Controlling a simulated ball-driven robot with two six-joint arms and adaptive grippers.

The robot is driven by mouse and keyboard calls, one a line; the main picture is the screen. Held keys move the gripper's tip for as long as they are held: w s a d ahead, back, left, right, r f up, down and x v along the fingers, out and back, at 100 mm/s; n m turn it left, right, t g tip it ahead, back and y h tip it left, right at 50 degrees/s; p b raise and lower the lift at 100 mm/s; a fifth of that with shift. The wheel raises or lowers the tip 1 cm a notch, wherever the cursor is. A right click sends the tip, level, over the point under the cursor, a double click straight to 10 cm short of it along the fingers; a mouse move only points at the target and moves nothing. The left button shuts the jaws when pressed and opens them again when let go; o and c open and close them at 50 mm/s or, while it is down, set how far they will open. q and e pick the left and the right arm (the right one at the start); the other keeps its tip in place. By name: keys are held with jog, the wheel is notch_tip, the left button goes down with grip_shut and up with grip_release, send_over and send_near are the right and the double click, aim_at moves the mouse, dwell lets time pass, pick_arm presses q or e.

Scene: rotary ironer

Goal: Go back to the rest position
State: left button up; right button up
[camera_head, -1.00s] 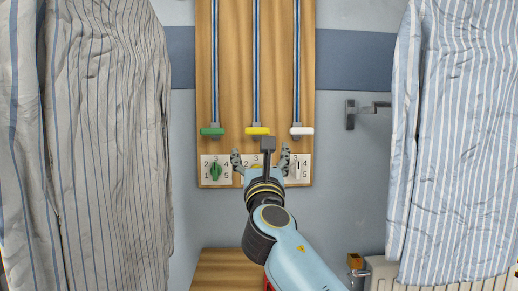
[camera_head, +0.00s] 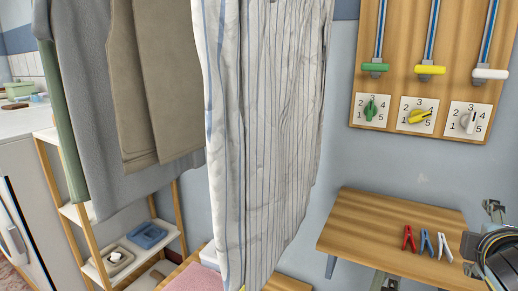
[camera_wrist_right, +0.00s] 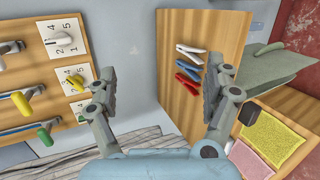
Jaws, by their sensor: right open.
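My right gripper (camera_wrist_right: 160,105) is open in the right wrist view, with nothing between its fingers. In the head view, part of my right gripper and wrist (camera_head: 490,245) shows at the lower right edge, beside the small wooden shelf. My left gripper is in neither current view. The wall board (camera_head: 398,60) carries green (camera_head: 375,67), yellow (camera_head: 431,70) and white (camera_head: 490,73) slide handles. Below them are a green (camera_head: 370,109), a yellow (camera_head: 420,116) and a white knob (camera_head: 468,121) on numbered plates. My right gripper is apart from all of them.
Striped cloth (camera_head: 265,130) hangs in the middle of the head view, with grey and brown garments (camera_head: 150,90) to its left. Red, blue and white clothespins (camera_head: 427,242) lie on the wooden shelf (camera_head: 370,222). In the wrist view, yellow and pink sponges (camera_wrist_right: 268,137) lie at lower right.

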jog(key=s+a+f+m+g+y, duration=0.35)
jog(key=s+a+f+m, duration=0.2)
jog(key=s, duration=0.45)
jog(key=s+a+f+m+g+y, duration=0.35)
jog(key=s+a, duration=0.25)
jog(key=s, duration=0.4)
notch_tip(320, 180, down, 28)
jog(key=s+d+m+g, duration=0.1)
jog(key=s+d, duration=0.1)
jog(key=d, duration=0.1)
jog(key=s+f+g, duration=0.1)
jog(key=s+f, duration=1.3)
jog(key=s, duration=0.3)
jog(key=shift+s+d+f+y, duration=0.3)
jog(key=shift+s+d+y, duration=0.05)
jog(key=shift+s+y, duration=0.05)
